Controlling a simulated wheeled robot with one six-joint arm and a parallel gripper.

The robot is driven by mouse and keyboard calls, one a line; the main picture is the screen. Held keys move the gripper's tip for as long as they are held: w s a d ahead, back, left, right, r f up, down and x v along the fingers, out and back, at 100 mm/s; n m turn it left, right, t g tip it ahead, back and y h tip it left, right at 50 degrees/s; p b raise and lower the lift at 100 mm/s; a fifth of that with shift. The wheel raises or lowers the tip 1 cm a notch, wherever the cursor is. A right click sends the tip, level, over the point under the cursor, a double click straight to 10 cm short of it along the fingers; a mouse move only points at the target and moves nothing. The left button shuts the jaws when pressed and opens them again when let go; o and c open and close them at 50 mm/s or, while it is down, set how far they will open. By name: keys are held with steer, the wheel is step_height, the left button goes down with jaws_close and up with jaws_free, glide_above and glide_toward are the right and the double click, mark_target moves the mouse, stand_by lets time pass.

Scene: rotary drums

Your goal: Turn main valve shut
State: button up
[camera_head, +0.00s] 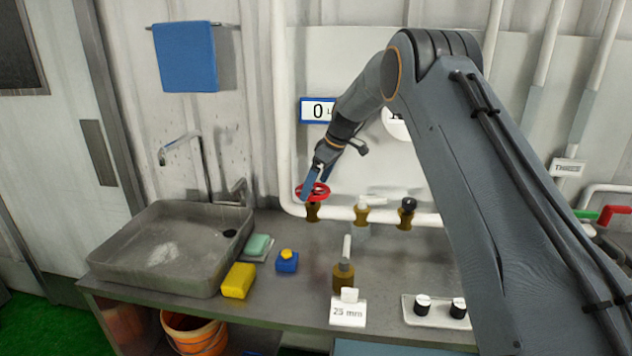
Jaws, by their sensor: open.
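The main valve appears to be the red handwheel (314,191) on a brass body (312,212), on the white pipe along the back wall. My gripper (313,186) reaches down to the red wheel from above, with its fingers at the wheel's left and middle part. The jaws are open. A finger overlaps the wheel in the picture, and I cannot tell whether it touches. My arm comes in from the right and hides part of the wall and a round white dial or plate.
A grey sink (170,250) with a tap stands at left. A yellow sponge (238,281), a blue container (287,261) and a brass fitting (344,275) with a "25 mm" card (348,310) are on the counter. Two brass valves (361,212) sit right of the red wheel.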

steer(key=shift+f, duration=0.3)
steer(key=c, duration=0.8)
steer(key=shift+c, duration=0.2)
steer(key=shift+a+m, duration=0.1)
steer(key=shift+m, duration=0.2)
steer(key=m+b, duration=0.1)
steer(key=m+t+h+b, duration=0.1)
steer(key=m, duration=0.1)
steer(key=shift+s+a+m, duration=0.15)
steer(key=shift+m, duration=0.15)
steer(key=m+h, duration=0.1)
steer(key=m, duration=0.1)
steer(key=m+t+b, duration=0.1)
steer(key=m, duration=0.1)
steer(key=shift+s+a+m+h, duration=0.1)
steer(key=shift+a+m+h, duration=0.05)
steer(key=shift+m+h, duration=0.25)
steer(key=o, duration=0.8)
